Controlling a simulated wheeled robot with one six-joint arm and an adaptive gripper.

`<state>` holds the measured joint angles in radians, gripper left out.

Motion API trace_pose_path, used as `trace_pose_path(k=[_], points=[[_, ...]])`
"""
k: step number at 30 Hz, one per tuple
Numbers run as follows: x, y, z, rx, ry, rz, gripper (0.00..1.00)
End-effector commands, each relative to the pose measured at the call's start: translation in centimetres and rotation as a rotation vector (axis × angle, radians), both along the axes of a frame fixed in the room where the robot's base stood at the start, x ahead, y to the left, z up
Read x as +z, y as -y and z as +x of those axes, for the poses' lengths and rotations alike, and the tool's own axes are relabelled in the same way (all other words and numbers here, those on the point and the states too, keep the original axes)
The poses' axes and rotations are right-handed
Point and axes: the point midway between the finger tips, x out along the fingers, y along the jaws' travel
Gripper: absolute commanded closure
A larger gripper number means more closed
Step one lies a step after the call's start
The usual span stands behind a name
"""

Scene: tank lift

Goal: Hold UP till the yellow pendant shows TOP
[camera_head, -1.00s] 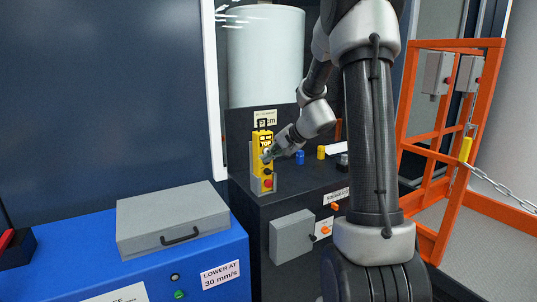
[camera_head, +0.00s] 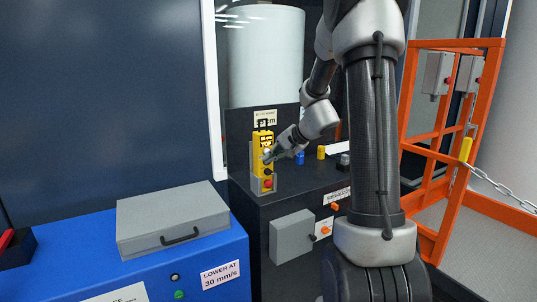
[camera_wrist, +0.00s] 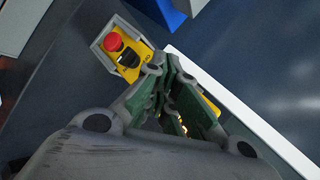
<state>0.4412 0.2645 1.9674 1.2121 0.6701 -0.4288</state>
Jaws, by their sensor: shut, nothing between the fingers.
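The yellow pendant (camera_head: 262,146) stands upright in a grey holder on the dark cabinet, with a red button near its lower end and a dark knob above that. My gripper (camera_head: 268,156) is shut and empty, with its tips at the pendant's front face. I cannot tell whether they touch a button. In the wrist view, my gripper (camera_wrist: 172,72) partly covers the pendant (camera_wrist: 135,65), whose red button shows clearly. The pendant's display is too small to read in the head view and hidden in the wrist view.
A blue cabinet (camera_head: 70,240) with a grey case (camera_head: 172,218) stands at the left. A white tank (camera_head: 265,58) is behind the dark cabinet (camera_head: 262,215). An orange gate (camera_head: 452,150) with a chain (camera_head: 505,191) is at the right. Small blue and yellow objects stand beside my wrist.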

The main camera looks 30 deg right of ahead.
Motion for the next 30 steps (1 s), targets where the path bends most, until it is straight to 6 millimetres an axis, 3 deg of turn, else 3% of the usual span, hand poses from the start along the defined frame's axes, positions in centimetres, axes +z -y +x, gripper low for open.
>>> trace_pose_path(k=[14,30], points=[[0.0,0.0,-0.8,0.0,-0.001,-0.001,1.0],[0.0,0.2,-5.5,-0.001,0.0,0.001,1.0]])
